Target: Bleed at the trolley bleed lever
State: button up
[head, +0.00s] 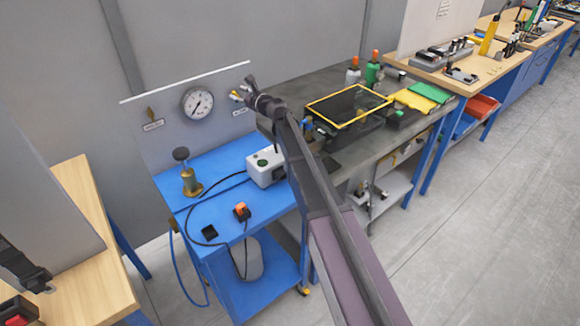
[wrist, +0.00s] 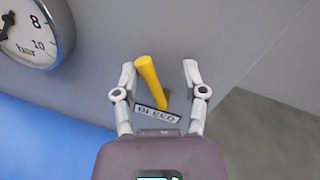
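The bleed lever is a yellow handle (wrist: 149,76) on the grey back panel (head: 165,115) of the blue trolley (head: 215,215). A white label reading BLEED (wrist: 158,113) sits at its lower end. The handle tilts, its top toward the left. My gripper (wrist: 160,72) is open, with one finger on each side of the handle and a gap to both. In the head view my gripper (head: 240,94) is at the panel's right end, and the lever is mostly hidden there. The pressure gauge (head: 197,104) is on the panel to the left; it is partly cut off in the wrist view (wrist: 36,30).
On the trolley stand a brass valve part (head: 191,180), a white box with a green button (head: 265,167) and an orange switch (head: 242,211) with black cable. A grey bench (head: 310,82) with a yellow-rimmed black tray (head: 350,105) adjoins on the right.

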jog(key=shift+w+d+m, duration=0.15)
jog(key=shift+d+m, duration=0.05)
jog(key=shift+m, duration=0.3)
jog(key=v, duration=1.4)
jog(key=s+f+n+g, duration=0.1)
jog(key=s+n, duration=0.2)
jog(key=s+f+n+g+h+p, duration=0.1)
jog(key=s+f+n+g, duration=0.1)
jog(key=s+n, duration=0.1)
jog(key=s+f+n+g+p, duration=0.1)
jog(key=s+n+g, duration=0.1)
jog(key=s+n, duration=0.1)
jog(key=shift+s+d+f+n, duration=0.1)
jog(key=shift+d+f+n, duration=0.15)
jog(key=shift+f+n, duration=0.15)
jog(key=s+d+f+n+g+h+p, duration=0.2)
jog(key=s+d+f+n+g+h, duration=0.1)
jog(key=s+n, duration=0.4)
jog(key=shift+s+d+f+n+g+h+p, duration=0.3)
jog(key=shift+s+d+f+g+h, duration=0.1)
jog(key=shift+s+d+f+h, duration=0.7)
jog(key=shift+s+d, duration=0.1)
jog(key=shift+s, duration=0.2)
jog(key=s+d+f+n+g+h, duration=0.3)
jog(key=s+d+n+h, duration=0.3)
jog(key=s+d, duration=0.5)
jog(key=shift+s+d+f+n+g, duration=0.25)
jog(key=shift+s+f+n+g, duration=0.25)
jog(key=shift+s, duration=0.65)
